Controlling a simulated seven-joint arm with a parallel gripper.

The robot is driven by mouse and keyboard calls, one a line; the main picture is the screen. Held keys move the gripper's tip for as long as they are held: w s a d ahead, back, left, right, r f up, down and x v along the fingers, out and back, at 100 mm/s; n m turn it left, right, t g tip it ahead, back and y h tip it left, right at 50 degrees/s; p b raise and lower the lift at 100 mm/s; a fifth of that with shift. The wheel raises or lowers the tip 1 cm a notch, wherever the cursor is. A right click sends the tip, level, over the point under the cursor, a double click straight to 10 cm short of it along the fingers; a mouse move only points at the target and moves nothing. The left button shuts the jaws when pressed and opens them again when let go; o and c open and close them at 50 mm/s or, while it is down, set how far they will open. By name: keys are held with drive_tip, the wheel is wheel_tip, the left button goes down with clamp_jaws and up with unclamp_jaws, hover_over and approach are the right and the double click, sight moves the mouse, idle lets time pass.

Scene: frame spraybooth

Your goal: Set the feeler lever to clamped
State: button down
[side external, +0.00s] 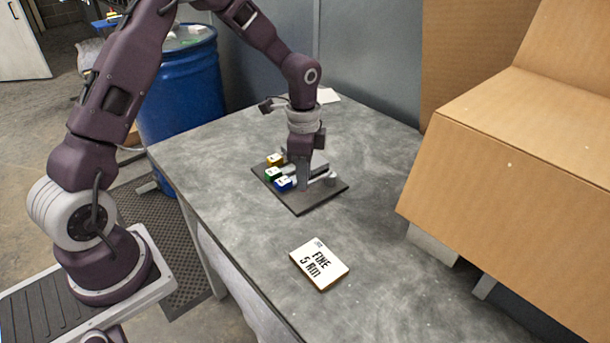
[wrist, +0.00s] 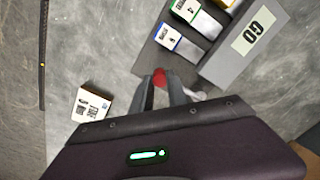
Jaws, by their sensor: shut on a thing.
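A dark baseplate (side external: 305,200) lies on the grey table. It carries a row of small blocks, a yellow one (side external: 276,159), a green one (side external: 272,174) and a blue one (side external: 284,184). My gripper (wrist: 160,85) points down over the plate, shut on a red knob (wrist: 160,78) that shows between its fingertips. I take this knob to be the feeler lever's end; the rest of the lever is hidden by my fingers. The blue block (wrist: 170,38) and green block (wrist: 185,8) also show in the wrist view. A grey block labelled "GO" (wrist: 255,42) stands beside them.
A small white labelled box (side external: 319,262) lies on the table in front of the plate. A large cardboard box (side external: 520,170) stands at the right. A blue barrel (side external: 183,85) stands behind the table's left edge. The tabletop around the plate is mostly clear.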

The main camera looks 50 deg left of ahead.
drive_tip(key=shift+s+a+f, duration=0.15)
drive_tip(key=shift+s+f, duration=0.05)
drive_tip(key=shift+s, duration=0.05)
drive_tip(key=c, duration=1.3)
unclamp_jaws()
drive_tip(key=shift+a, duration=0.1)
drive_tip(key=shift+r, duration=0.1)
drive_tip(key=r, duration=0.6)
drive_tip(key=shift+w+d, duration=0.15)
drive_tip(key=shift+d, duration=0.05)
drive_tip(key=shift+d+r, duration=0.1)
drive_tip(key=shift+r, duration=0.75)
drive_tip(key=s+d+r+n+t+y, duration=0.1)
drive_tip(key=s+d+r+n, duration=0.15)
drive_tip(key=s+r, duration=0.35)
drive_tip(key=s+d+r+n+t, duration=0.1)
drive_tip(key=s+r+n+t, duration=0.15)
drive_tip(key=s+r, duration=0.4)
drive_tip(key=s+d+n+t+h, duration=0.1)
drive_tip(key=s+n, duration=0.4)
drive_tip(key=s, duration=0.8)
drive_tip(key=shift+s+d+r+t, duration=0.15)
drive_tip(key=shift+d+r+t, duration=0.2)
drive_tip(key=shift+d+t, duration=0.15)
